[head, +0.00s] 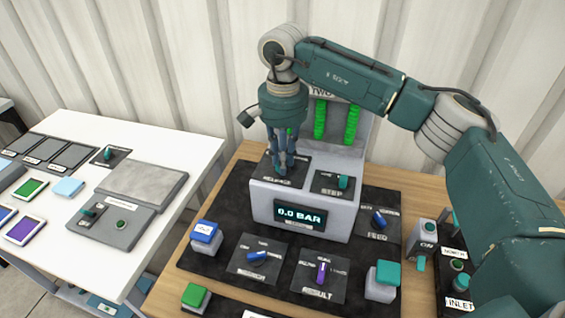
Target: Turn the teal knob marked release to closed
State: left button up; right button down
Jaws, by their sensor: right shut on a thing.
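My right gripper (284,167) points straight down onto the dark release plate (301,164) on top of the grey console, at the back left. Its fingers are shut on the release knob, which they hide almost wholly, so I cannot tell which way the knob points. The label on the plate is partly covered and hard to read. My left gripper is not in view.
On the same console top, a teal knob on the step plate (342,182) stands close to the right. The console display (300,216) reads 0.0 BAR. Blue and purple knobs (321,272) and coloured blocks (204,233) surround it. A white table (150,150) stands left.

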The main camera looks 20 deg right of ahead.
jog(key=n+b, duration=0.1)
jog(key=n, duration=0.3)
jog(key=shift+w+d+n, duration=0.1)
jog(key=shift+n, duration=0.2)
jog(key=shift+w+d+r+n+b, duration=0.1)
jog(key=shift+n+b, duration=0.15)
jog(key=shift+n, duration=1.05)
jog(key=shift+d+n+b, duration=0.1)
jog(key=shift+n+b, duration=0.1)
jog(key=shift+n, duration=1.1)
jog(key=c, duration=1.6)
grip_release()
jog(key=shift+o, duration=0.2)
notch_tip(320, 180, up, 12)
jog(key=shift+a, duration=0.15)
